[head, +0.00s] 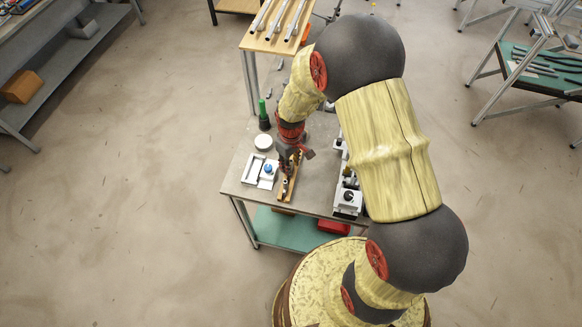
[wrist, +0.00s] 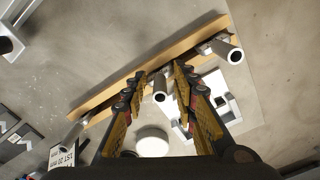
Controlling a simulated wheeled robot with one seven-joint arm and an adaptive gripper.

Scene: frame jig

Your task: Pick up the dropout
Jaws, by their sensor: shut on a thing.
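In the wrist view my gripper (wrist: 162,76) has its two fingers on either side of a grey metal dropout (wrist: 160,90) with a round, hollow end. The fingers are shut on it. It is at the long wooden rack (wrist: 125,78); I cannot tell whether it is clear of the rack. Another grey part with a hollow end (wrist: 235,57) lies at the rack's right end. In the head view my gripper (head: 290,165) is low over the wooden rack (head: 283,198) on the workbench. The dropout itself is too small to make out there.
On the bench (head: 235,183), a white tray (head: 254,166), a white round lid (head: 263,142) and a green-topped bottle (head: 264,117) stand left of the gripper. A metal jig (head: 347,199) stands to the right. A wooden board with tubes (head: 270,38) is behind.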

